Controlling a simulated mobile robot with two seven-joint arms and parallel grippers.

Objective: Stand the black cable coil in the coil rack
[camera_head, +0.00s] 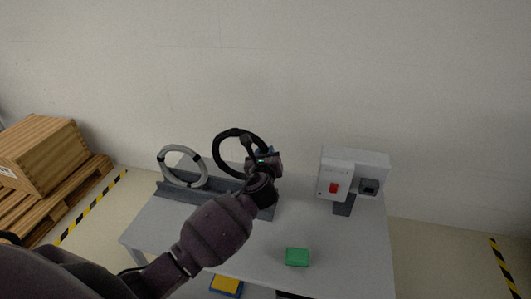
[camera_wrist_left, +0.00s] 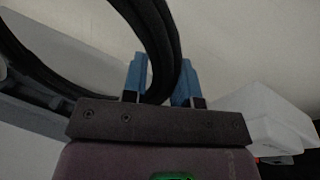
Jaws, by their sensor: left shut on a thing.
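The black cable coil (camera_head: 216,152) is a dark ring held upright above the table, over the right part of the coil rack. It also shows in the left wrist view (camera_wrist_left: 158,35), passing between the blue fingertips. My left gripper (camera_head: 265,152) is shut on the coil's right side; its blue fingers show in the left wrist view (camera_wrist_left: 163,82). The coil rack (camera_head: 172,191) is a long dark grey trough on the table. My gripper and forearm hide its right part, so I cannot tell whether the coil touches it. My right gripper is out of view.
A grey coil (camera_head: 162,164) with dark bands stands in the rack's left part. A light grey box with a red switch (camera_head: 334,187) stands at right on the table (camera_head: 350,245). A green block (camera_head: 297,257) lies at the front. The table's right front is clear.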

